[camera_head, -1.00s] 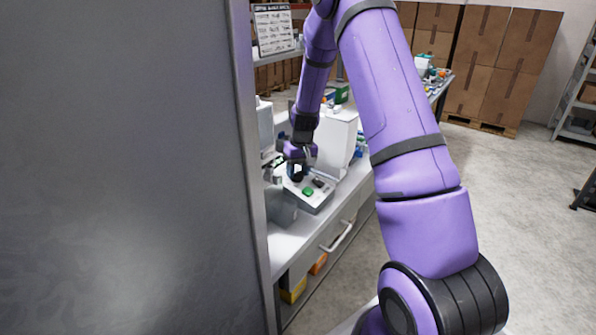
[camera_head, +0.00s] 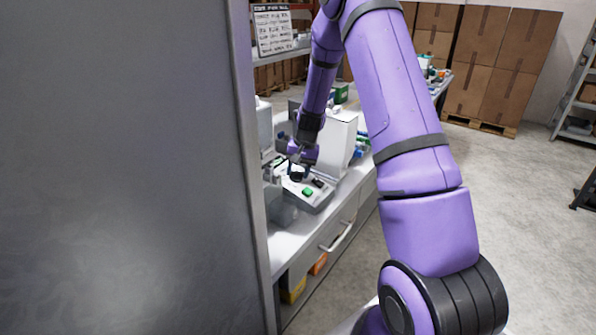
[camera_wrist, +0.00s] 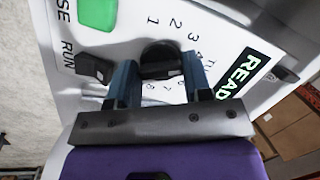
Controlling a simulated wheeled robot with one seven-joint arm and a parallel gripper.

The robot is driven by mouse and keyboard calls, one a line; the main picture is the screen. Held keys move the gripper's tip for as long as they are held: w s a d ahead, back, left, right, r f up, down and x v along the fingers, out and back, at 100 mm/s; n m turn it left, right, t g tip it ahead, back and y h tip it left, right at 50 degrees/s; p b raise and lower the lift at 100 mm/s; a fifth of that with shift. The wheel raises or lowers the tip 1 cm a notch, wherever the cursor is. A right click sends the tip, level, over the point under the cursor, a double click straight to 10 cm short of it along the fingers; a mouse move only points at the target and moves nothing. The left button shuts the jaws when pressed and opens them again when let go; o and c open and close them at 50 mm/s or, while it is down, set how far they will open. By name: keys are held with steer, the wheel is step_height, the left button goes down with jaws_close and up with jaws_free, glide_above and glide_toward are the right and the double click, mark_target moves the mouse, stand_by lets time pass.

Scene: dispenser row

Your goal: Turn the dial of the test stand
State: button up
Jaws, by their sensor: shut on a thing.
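The test stand (camera_head: 321,198) sits on the bench in the head view, a pale box with a sloping control panel. In the wrist view its white panel (camera_wrist: 133,22) carries a black round dial (camera_wrist: 160,56) with printed numbers around it. My gripper (camera_wrist: 160,78) has its two blue fingers on either side of the dial and is shut on it. The fingers and gripper body hide part of the number scale. In the head view my gripper (camera_head: 297,174) is at the panel, and the dial is mostly hidden there.
A green button (camera_wrist: 98,12) and a black rocker switch (camera_wrist: 95,67) marked RUN lie beside the dial. A lit READY display (camera_wrist: 236,72) is on the other side. A large grey panel (camera_head: 125,170) blocks the head view's left. Open floor lies right.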

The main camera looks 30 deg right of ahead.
stand_by(0.3)
steer(key=o, duration=0.9)
steer(key=shift+r, duration=0.1)
steer(key=v, duration=1)
steer(key=shift+d+r, duration=0.15)
steer(key=shift+r, duration=0.15)
